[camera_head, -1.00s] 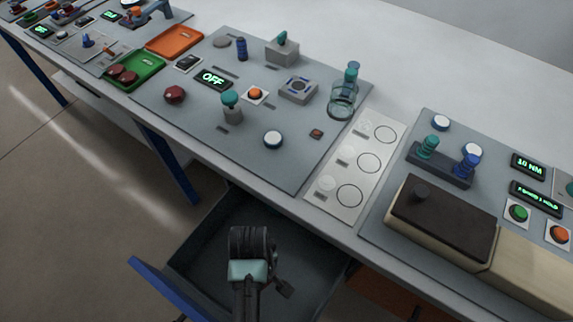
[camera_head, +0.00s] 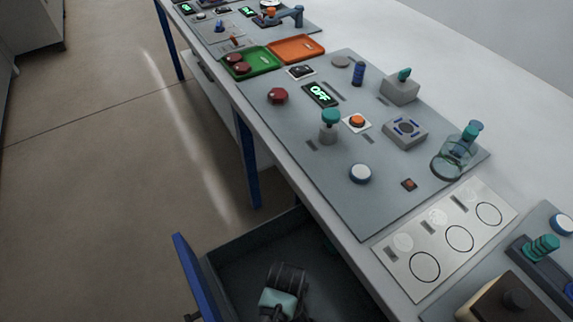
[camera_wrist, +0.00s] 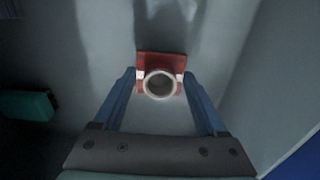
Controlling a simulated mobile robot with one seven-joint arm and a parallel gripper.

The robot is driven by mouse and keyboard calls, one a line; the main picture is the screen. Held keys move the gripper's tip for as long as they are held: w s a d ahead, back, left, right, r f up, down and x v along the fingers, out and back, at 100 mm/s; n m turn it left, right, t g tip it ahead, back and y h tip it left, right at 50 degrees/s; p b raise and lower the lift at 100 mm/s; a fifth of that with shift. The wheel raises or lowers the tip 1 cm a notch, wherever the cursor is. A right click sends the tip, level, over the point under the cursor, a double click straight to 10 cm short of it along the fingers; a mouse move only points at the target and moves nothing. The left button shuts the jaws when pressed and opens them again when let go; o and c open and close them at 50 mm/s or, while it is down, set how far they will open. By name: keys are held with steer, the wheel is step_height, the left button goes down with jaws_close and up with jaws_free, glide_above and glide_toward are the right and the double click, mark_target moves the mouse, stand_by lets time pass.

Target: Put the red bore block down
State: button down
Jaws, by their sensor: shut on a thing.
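The red bore block (camera_wrist: 160,60) shows in the wrist view, a red piece with a pale round ring around a dark bore. My gripper (camera_wrist: 160,80) is shut on it, one blue finger on each side. The block is over the grey floor of the open drawer (camera_head: 236,262); I cannot tell whether it touches that floor. In the head view my wrist is low inside the drawer, and the block and fingertips are hidden.
A teal thing (camera_wrist: 28,105) lies left of the block in the wrist view. The drawer's blue front (camera_head: 195,278) and the table edge bound the space. On the table are a green tray (camera_head: 262,64), an orange tray (camera_head: 318,52) and a panel (camera_head: 345,205) with buttons.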

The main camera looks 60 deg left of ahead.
steer(key=shift+f, duration=1)
steer(key=shift+f, duration=0.15)
jaws_free()
step_height(320, 180, up, 12)
steer(key=p, duration=0.3)
steer(key=shift+r, duration=0.25)
